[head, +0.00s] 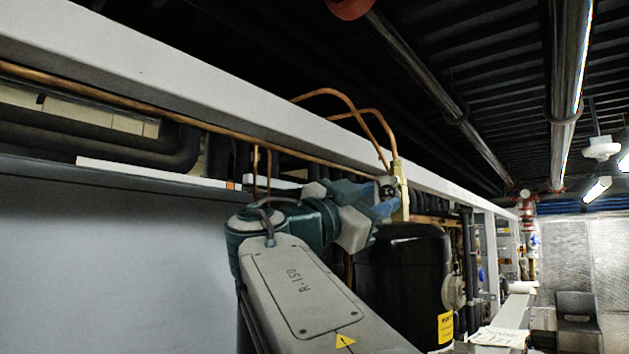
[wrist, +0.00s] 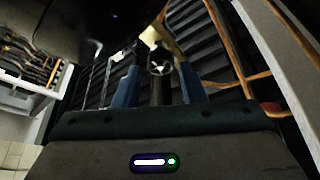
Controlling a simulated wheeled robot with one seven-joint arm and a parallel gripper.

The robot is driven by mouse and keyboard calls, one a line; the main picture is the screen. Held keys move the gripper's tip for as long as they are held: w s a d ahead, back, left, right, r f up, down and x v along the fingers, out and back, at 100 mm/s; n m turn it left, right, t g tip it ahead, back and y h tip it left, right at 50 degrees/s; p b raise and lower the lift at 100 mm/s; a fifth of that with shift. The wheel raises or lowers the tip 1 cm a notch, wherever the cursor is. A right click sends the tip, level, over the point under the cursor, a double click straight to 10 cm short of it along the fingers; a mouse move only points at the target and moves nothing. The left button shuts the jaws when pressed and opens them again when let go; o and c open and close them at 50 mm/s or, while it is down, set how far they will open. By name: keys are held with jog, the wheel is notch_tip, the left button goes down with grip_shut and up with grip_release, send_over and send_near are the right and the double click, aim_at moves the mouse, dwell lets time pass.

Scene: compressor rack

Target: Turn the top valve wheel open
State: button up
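The top valve wheel (head: 388,191) is a small dark handwheel on a pale brass valve body (head: 402,185) above a black tank (head: 402,275). In the wrist view, the round spoked wheel (wrist: 160,57) shows between the tips of my two blue fingers. My gripper (head: 378,198) is open, with one finger on each side of the wheel. It also shows in the wrist view (wrist: 159,72), with a gap between each finger and the wheel. I cannot tell whether the fingertips reach past the rim or whether anything touches.
Copper pipes (head: 366,112) curve down to the valve from the left. A long white beam (head: 190,80) runs behind it. A grey panel (head: 110,255) stands at the left. Black pipework (head: 467,265) stands right of the tank. A chair (head: 577,315) is far right.

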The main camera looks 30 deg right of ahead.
aim_at(386, 195)
jog(key=shift+p+x, duration=0.7)
jog(key=shift+x, duration=1.2)
jog(key=c, duration=0.7)
